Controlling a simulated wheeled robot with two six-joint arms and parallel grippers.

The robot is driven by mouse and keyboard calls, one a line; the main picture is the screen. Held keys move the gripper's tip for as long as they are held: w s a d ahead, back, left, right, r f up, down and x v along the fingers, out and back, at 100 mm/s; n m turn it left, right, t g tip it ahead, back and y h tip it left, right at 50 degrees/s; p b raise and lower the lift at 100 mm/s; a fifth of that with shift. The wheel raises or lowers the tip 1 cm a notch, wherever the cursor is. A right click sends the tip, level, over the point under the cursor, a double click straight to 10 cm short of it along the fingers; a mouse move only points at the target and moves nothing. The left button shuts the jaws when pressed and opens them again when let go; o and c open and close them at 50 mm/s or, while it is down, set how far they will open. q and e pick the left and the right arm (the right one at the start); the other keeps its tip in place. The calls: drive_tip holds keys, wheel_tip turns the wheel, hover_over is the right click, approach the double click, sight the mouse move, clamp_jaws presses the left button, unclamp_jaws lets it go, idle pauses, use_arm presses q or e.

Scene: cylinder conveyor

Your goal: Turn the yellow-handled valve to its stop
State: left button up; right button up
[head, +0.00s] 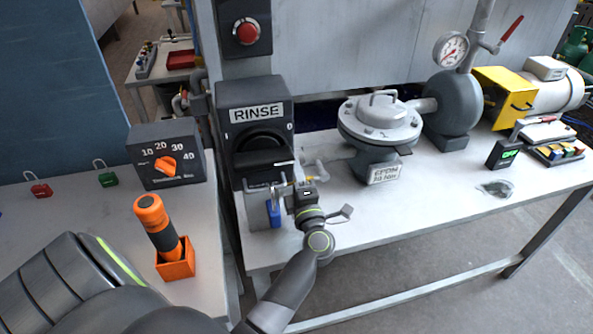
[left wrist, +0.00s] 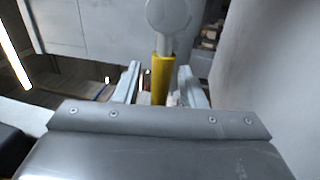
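The yellow valve handle (left wrist: 163,78) stands upright in the left wrist view, below a round pale grey valve part (left wrist: 168,14). My left gripper (left wrist: 160,78) has one finger on each side of the handle. The fingers are apart, with a gap showing between the left finger and the handle. In the head view my left gripper (head: 293,178) is in front of the RINSE box, at the near left corner of the right bench; the handle is mostly hidden there by the gripper. My right gripper is not in view.
The RINSE box (head: 257,128) with a black knob stands just behind. A blue object (head: 273,212) hangs near the gripper. A grey flanged vessel (head: 380,125) stands to the right. An orange-handled tool (head: 157,222) stands in an orange holder on the left bench. The right bench's front is mostly clear.

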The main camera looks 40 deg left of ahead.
use_arm(q)
drive_tip(key=shift+c, duration=0.6)
clamp_jaws()
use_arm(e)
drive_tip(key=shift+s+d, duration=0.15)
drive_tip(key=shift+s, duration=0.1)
use_arm(q)
drive_tip(key=shift+r, duration=0.1)
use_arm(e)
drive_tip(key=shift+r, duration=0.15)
